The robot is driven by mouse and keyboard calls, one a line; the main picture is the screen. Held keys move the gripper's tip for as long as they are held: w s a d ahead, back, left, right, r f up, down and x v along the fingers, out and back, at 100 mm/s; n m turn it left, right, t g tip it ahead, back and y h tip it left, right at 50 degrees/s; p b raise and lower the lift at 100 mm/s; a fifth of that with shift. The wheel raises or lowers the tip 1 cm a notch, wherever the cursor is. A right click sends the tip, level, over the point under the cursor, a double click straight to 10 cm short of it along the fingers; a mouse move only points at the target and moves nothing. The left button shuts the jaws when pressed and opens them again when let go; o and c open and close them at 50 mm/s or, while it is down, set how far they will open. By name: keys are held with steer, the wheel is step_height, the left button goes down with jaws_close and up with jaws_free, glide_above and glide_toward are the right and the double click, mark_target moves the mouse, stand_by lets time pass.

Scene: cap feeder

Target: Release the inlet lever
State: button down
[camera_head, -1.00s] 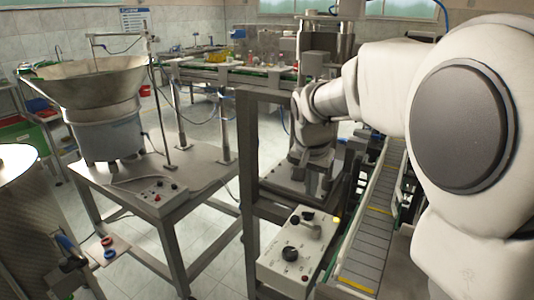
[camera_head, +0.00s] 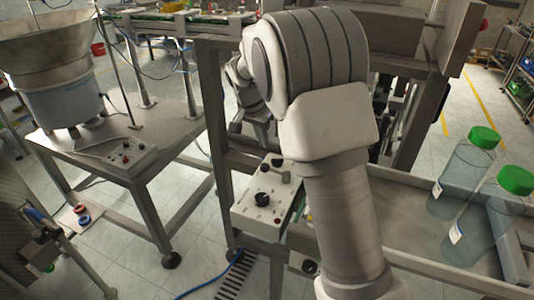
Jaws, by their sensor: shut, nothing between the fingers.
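A white control box (camera_head: 248,215) stands in front of the frame, left of my arm. It has a black knob (camera_head: 263,198), a grey lever-like handle (camera_head: 283,174) and small buttons on top. I cannot tell from its look whether this handle is the inlet lever. My gripper (camera_head: 263,132) is small and partly shaded behind the box, beyond the handle and apart from it. It points down, shut and empty. My own forearm hides part of the area to its right.
A metal feeder bowl (camera_head: 45,50) stands on a table at left with a small switch box (camera_head: 128,158). A plate with red and blue knobs (camera_head: 78,217) is at lower left. Two green-capped bottles (camera_head: 465,165) stand at right. A steel post (camera_head: 212,100) rises left of my gripper.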

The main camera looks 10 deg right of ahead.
mark_target(264, 169)
steer(key=x, duration=0.9)
steer(key=shift+f, duration=0.35)
steer(key=shift+s+a+n, duration=0.2)
steer(key=shift+a+n, duration=0.05)
steer(key=shift+n, duration=0.35)
steer(key=shift+s+a+f+n+y+b, duration=0.1)
steer(key=shift+s+a+n+y+b, duration=0.2)
steer(key=shift+n+b, duration=0.4)
steer(key=s+n, duration=0.1)
steer(key=s+a+n+y+b, duration=0.1)
steer(key=n, duration=0.1)
steer(key=shift+n+t, duration=0.3)
steer(key=shift+t, duration=0.1)
steer(key=s+n, duration=0.1)
steer(key=s+n+y, duration=0.1)
steer(key=n, duration=0.1)
steer(key=shift+a+n, duration=0.15)
steer(key=shift+n, duration=0.15)
steer(key=s+n+y, duration=0.1)
steer(key=s+n, duration=0.1)
steer(key=shift+n, duration=0.4)
steer(key=shift+s+n, duration=0.1)
steer(key=shift+n, duration=0.2)
steer(key=shift+s, duration=0.4)
